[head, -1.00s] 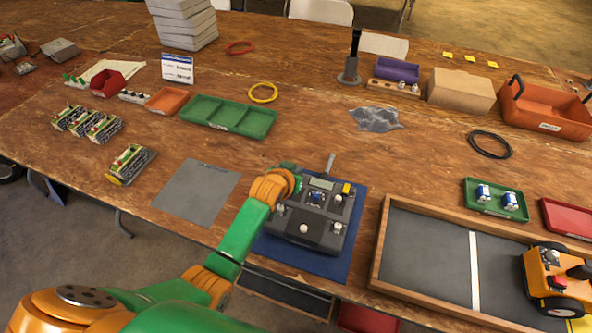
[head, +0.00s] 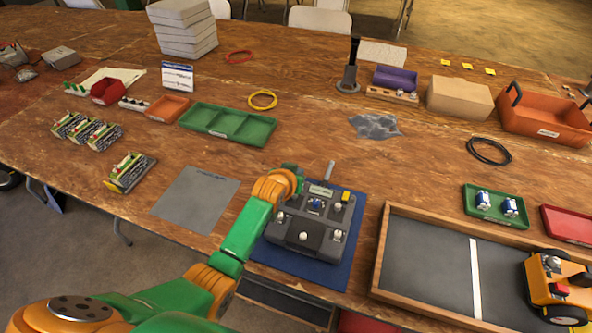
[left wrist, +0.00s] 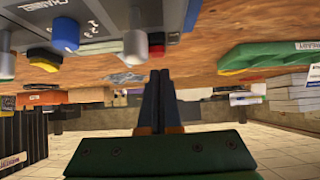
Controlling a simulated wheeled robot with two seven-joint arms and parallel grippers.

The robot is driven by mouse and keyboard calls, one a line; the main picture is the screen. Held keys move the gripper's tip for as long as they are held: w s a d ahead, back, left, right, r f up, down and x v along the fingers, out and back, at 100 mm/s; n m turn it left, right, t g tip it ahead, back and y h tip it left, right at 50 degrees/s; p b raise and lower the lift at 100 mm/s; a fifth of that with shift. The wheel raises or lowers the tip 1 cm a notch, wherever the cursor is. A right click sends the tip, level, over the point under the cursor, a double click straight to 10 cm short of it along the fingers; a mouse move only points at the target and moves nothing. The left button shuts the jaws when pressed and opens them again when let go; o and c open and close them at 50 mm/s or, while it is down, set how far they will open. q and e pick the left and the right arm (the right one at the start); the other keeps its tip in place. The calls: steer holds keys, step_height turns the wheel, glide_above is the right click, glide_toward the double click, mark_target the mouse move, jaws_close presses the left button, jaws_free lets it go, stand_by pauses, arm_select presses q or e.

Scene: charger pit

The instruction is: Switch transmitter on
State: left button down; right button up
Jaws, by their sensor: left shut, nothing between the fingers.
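The dark grey transmitter (head: 325,236) lies on a blue mat (head: 352,262) at the table's front edge. It has a silver antenna, a small display, a blue knob, a yellow part at its upper right and pale sticks. My left gripper (head: 299,180) is at its far left corner, shut and empty; its fingertips are hard to make out there. In the left wrist view the shut fingers (left wrist: 159,88) point past the transmitter's panel (left wrist: 100,20), which fills the upper left with its blue knob and "CHANNEL" lettering. I cannot tell whether they touch it. My right gripper is not in view.
A wooden-framed pit (head: 384,255) with an orange vehicle (head: 545,275) stands to the right. A grey mat (head: 195,200) lies to the left and a green tray (head: 228,137) behind. The table beyond the antenna is clear up to a grey patch (head: 374,126).

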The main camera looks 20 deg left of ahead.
arm_select(q)
step_height(320, 180, up, 6)
steer(key=p, duration=0.4)
steer(key=shift+s+f+p, duration=0.15)
steer(key=shift+f+p, duration=0.1)
steer(key=shift+p, duration=0.05)
steer(key=w+r+p+v, duration=0.1)
steer(key=v, duration=0.7)
steer(key=shift+r, duration=0.1)
